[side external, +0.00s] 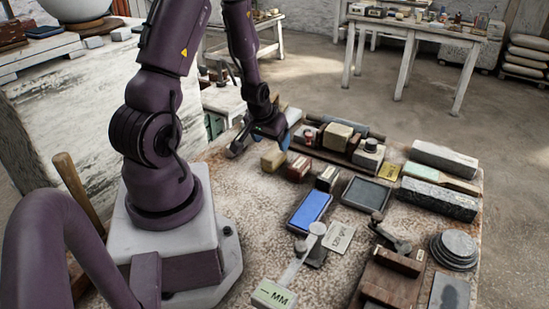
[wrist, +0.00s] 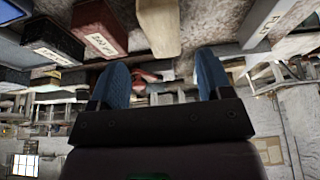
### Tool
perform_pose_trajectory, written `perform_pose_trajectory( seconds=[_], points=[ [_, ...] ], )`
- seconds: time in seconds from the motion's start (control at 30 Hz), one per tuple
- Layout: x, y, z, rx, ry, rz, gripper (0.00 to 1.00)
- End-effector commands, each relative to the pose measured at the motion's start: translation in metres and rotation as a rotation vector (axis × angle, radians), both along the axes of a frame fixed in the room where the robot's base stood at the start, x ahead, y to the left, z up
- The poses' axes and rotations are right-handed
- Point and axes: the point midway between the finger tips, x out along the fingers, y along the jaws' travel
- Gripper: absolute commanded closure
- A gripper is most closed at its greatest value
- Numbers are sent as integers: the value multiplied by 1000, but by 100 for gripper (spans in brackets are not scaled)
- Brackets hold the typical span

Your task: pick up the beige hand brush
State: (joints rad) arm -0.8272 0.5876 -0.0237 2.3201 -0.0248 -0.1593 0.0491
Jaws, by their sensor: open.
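A beige, blocky piece (side external: 272,160) lies near the back left of the stone-topped table, beside small dark labelled boxes. It looks like the beige hand brush, but I cannot make out bristles. In the wrist view a long beige shape (wrist: 158,27) with a rounded end, apparently the same thing, shows at the top, beyond and between my fingers. My gripper (side external: 261,143) is open just above and behind the piece in the side view. In the wrist view my gripper (wrist: 163,78) has two blue fingers set wide apart, with nothing held between them.
A wooden tray (side external: 325,155) with blocks and jars stands right of my gripper. A blue pad (side external: 310,211), a dark pad (side external: 366,194) and stone bars (side external: 438,200) fill the table further right.

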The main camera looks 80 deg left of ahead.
Motion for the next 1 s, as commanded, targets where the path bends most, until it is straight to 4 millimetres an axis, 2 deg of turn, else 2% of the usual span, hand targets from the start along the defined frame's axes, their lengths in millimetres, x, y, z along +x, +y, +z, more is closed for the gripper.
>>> perform_pose_trajectory(
  seconds=[0.1, 0.37, 0.7, 1.0],
  points=[
    [4, 4, -17, -2, 2, 0, 28],
    [8, 9, -32, -1, 1, 0, 28],
    [17, 24, -71, -1, 1, 0, 28],
    [19, 25, -76, 0, 0, -1, 28]
  ],
)
